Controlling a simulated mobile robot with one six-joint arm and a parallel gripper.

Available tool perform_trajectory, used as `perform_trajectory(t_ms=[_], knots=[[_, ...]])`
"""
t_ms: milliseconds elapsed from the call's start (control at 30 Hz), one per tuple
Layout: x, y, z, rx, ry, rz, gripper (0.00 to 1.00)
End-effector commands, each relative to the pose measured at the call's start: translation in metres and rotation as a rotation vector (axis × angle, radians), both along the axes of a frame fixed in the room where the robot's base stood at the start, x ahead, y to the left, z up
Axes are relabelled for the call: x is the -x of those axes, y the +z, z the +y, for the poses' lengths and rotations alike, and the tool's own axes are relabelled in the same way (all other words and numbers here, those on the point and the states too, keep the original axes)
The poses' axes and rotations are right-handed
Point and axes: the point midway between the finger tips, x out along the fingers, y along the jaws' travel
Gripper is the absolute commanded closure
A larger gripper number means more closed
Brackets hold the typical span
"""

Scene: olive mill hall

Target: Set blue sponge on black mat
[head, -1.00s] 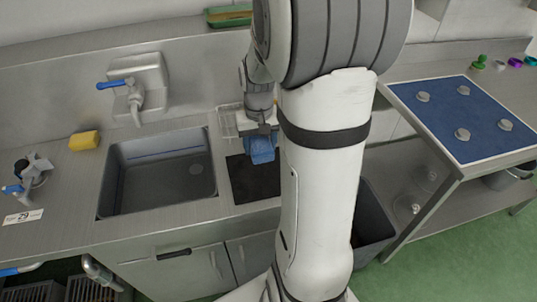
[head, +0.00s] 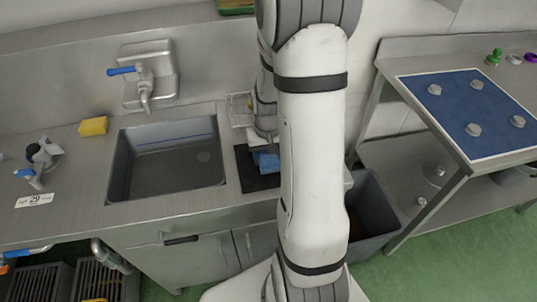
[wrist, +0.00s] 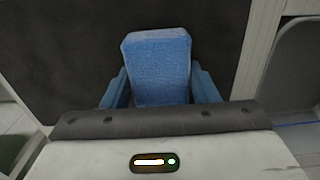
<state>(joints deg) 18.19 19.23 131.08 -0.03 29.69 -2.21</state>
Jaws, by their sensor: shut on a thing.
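The blue sponge (wrist: 158,66) is held between the two blue fingers of my gripper (wrist: 160,88) in the wrist view. In the head view the sponge (head: 268,161) shows as a blue patch, partly hidden by my arm. The black mat (head: 248,174) lies on the steel counter just right of the sink. The mat (wrist: 78,48) fills the background behind the sponge in the wrist view. The sponge is over the mat, low; I cannot tell whether it touches it. My arm hides the mat's right part in the head view.
The sink (head: 168,165) is left of the mat, with a tap (head: 144,82) behind it. A yellow sponge (head: 93,126) lies left of the sink. A wire rack (head: 239,108) stands behind the mat. A grey bin (head: 373,212) and a side table with a blue board (head: 455,105) are at right.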

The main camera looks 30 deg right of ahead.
Motion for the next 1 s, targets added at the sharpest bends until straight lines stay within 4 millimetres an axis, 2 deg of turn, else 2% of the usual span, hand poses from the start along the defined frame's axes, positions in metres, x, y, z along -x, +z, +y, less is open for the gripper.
perform_trajectory(t_ms=[167, 200, 433, 767, 867, 1000], knots=[[0.0, -0.005, 0.0, 0.0, -0.001, 0.0, 0.71], [0.0, -0.003, 0.0, 0.0, -0.001, 0.0, 0.44], [0.0, -0.003, 0.0, 0.0, -0.001, 0.0, 0.25], [0.0, 0.002, -0.001, 0.0, -0.001, 0.0, 0.24], [-0.001, 0.012, -0.001, 0.001, -0.002, -0.004, 0.24], [-0.001, 0.041, -0.001, 0.002, -0.002, -0.008, 0.24]])
